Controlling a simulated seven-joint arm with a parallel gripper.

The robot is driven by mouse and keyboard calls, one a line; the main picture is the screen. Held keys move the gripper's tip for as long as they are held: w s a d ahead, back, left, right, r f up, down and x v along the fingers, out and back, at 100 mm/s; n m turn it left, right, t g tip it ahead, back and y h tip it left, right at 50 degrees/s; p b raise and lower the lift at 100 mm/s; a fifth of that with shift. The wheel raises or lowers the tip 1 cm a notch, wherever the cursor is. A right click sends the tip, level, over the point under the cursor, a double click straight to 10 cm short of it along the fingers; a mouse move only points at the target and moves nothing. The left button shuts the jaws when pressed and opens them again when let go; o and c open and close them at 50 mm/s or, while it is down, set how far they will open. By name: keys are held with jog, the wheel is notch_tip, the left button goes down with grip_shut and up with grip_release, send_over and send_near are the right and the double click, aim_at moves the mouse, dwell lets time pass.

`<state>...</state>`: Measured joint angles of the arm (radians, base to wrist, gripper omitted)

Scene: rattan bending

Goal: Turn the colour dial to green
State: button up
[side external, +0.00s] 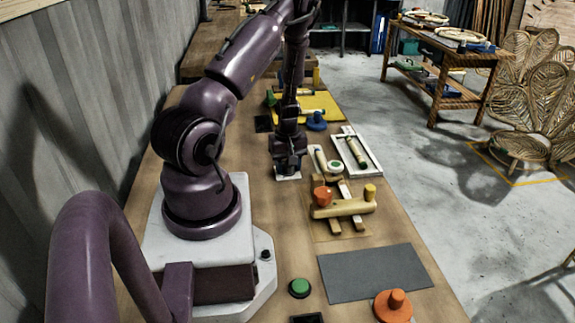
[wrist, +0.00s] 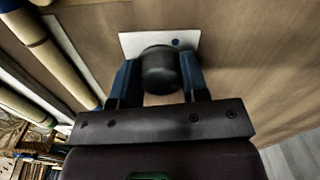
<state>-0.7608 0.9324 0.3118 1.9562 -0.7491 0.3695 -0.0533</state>
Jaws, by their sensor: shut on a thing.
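The colour dial is a dark round knob (wrist: 158,74) on a white plate (wrist: 131,42) on the wooden bench. A blue dot (wrist: 176,42) shows on the plate beyond the knob, right of its middle in the wrist view. No green mark shows on the plate; part of it is hidden by the knob and fingers. My gripper (wrist: 159,66) is shut on the knob, one blue finger on each side. In the side external view my gripper (side external: 288,163) points down over the plate (side external: 288,178) and hides the knob.
Close to the right are a wooden clamp jig (side external: 342,208) with an orange knob and a white tray (side external: 370,165) holding a rod. A blue knob (side external: 317,121) stands behind. A green button (side external: 299,287), grey mat (side external: 375,272) and orange knob (side external: 394,306) are in front.

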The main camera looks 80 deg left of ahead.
jog(key=shift+n, duration=0.7)
jog(key=o, duration=0.9)
jog(key=shift+o, duration=0.2)
notch_tip(320, 180, up, 13)
